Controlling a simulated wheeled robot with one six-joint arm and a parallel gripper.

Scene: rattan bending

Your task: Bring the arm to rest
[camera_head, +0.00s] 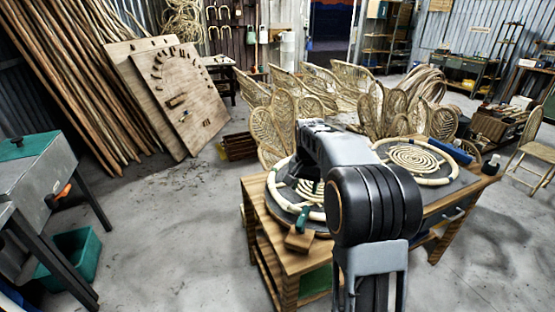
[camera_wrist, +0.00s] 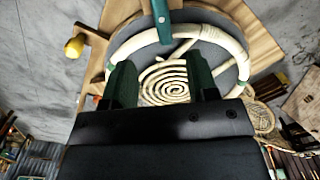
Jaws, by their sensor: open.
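My arm reaches over a wooden workbench (camera_head: 290,262) in the head view, and its links hide part of the bench. My gripper (camera_wrist: 161,78) shows in the wrist view with its two dark green fingers apart and nothing between them. Beyond the fingers is a round dark board with a pale rattan spiral (camera_wrist: 165,88) inside a rattan ring (camera_wrist: 121,50). I cannot tell the height of the fingers above it. In the head view my gripper is not clearly seen behind the arm.
A wooden block (camera_head: 299,240) sits at the near left corner. Woven rattan chair parts (camera_head: 270,130) stand behind. A grey metal box (camera_head: 30,165) stands far left.

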